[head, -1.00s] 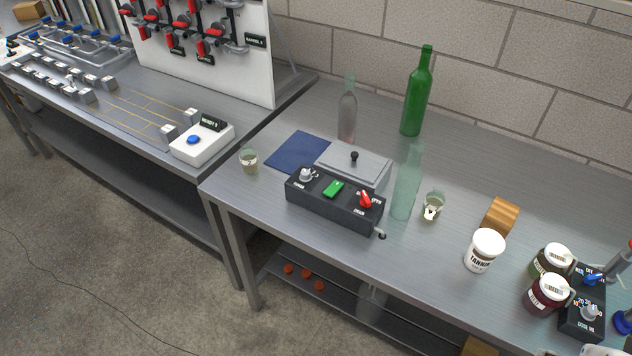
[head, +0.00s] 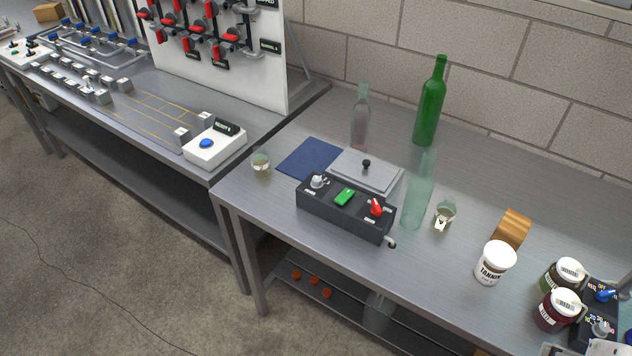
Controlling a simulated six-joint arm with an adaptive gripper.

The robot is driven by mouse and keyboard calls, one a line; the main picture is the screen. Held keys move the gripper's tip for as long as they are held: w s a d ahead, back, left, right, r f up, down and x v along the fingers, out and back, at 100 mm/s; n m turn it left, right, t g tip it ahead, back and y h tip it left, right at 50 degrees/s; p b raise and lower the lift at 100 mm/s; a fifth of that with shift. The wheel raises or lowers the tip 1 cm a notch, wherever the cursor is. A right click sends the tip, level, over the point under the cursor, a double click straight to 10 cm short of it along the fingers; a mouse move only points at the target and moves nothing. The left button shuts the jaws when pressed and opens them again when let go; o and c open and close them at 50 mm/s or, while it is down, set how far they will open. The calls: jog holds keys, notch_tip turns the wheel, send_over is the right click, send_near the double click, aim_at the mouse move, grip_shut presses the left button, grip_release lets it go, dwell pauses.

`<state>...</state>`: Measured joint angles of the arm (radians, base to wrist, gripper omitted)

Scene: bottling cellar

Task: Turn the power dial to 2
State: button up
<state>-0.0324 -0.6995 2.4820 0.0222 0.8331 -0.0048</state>
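A black control box (head: 345,216) stands at the front of the near workbench, its sloped top facing up. At its left end is a silver-grey knob (head: 317,181); the small label beside it is too small to read, and its setting cannot be made out. A green rocker switch (head: 344,197) sits in the middle and a red knob (head: 376,207) at the right end. A second black box (head: 597,327), partly cut off at the right edge, carries a blue switch (head: 605,296) and a grey knob (head: 601,329). I cannot tell which knob is the power dial. My gripper is not in view.
A grey lidded bath (head: 366,172) adjoins the box. A pale green bottle (head: 417,198) and a small glass (head: 444,216) stand close to its right. A clear bottle (head: 360,125) and green bottle (head: 429,105) stand behind. A tannin tub (head: 495,263) and jars (head: 558,309) are at right.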

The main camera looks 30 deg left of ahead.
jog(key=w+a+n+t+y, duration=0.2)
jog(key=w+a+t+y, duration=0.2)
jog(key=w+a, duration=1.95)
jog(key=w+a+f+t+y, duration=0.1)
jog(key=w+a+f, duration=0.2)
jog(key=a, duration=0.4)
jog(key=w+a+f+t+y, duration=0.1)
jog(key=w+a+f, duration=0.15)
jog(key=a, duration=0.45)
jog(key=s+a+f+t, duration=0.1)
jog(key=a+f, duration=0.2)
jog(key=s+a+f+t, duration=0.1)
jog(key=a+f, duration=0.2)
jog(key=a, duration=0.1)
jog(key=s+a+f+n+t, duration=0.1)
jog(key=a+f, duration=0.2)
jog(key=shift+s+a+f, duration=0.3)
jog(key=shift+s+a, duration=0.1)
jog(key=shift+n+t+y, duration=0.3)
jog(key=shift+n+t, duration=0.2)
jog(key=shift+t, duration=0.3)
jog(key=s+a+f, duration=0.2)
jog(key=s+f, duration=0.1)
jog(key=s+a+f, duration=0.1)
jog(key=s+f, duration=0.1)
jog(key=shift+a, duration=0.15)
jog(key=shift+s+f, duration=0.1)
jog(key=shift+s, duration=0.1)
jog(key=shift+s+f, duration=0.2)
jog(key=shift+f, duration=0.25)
